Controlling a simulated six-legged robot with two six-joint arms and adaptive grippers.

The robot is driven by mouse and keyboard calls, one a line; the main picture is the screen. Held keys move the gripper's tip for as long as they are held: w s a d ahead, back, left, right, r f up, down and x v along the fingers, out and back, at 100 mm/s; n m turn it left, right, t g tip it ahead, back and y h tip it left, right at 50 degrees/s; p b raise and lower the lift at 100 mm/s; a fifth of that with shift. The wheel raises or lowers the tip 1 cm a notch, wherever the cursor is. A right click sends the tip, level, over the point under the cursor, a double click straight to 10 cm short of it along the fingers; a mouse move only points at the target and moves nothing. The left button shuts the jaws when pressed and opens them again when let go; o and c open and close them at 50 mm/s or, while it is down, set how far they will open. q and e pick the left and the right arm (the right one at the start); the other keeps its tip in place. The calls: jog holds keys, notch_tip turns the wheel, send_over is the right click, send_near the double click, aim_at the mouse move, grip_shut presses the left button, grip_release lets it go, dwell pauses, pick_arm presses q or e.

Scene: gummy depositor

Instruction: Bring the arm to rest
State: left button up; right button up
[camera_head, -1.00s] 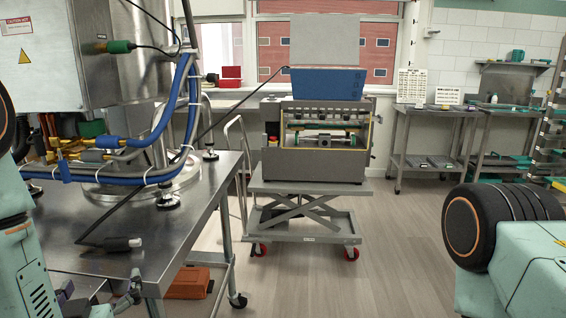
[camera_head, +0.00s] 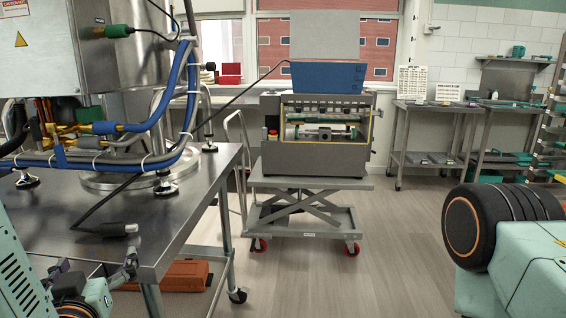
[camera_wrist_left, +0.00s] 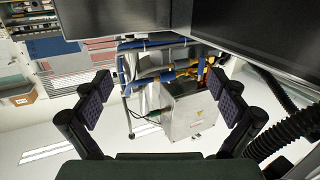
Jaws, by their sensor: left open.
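My left arm, mint green, enters the head view at the lower left. The fingers of my left gripper (camera_head: 95,266) show small and partly cut off beside the near edge of the steel table (camera_head: 190,205). In the left wrist view my left gripper (camera_wrist_left: 160,103) has its two dark padded fingers wide apart, with nothing between them. A grey control box (camera_wrist_left: 190,112) with blue hoses shows beyond the fingers, clear of them. My right gripper is out of view; only a mint and black part of my own body shows at the lower right.
An orange case (camera_head: 180,275) lies under the table. The grey depositor (camera_head: 315,155) stands on a wheeled lift cart (camera_head: 303,223). Floor to its right is clear.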

aim_at(116, 229)
pick_arm(q)
jog(key=b+x, duration=0.2)
jog(key=x, duration=0.3)
jog(key=b+x, duration=0.3)
jog(key=x, duration=0.2)
jog(key=shift+d+f, duration=0.2)
jog(key=shift+f, duration=0.05)
notch_tip(116, 229, up, 10)
jog(key=p, duration=0.4)
jog(key=shift+s+d+r+h+p, duration=0.2)
jog(key=shift+d+h+p, duration=0.1)
jog(key=shift+h+p, duration=0.1)
jog(key=shift+w+f, duration=0.1)
jog(key=shift+f, duration=0.1)
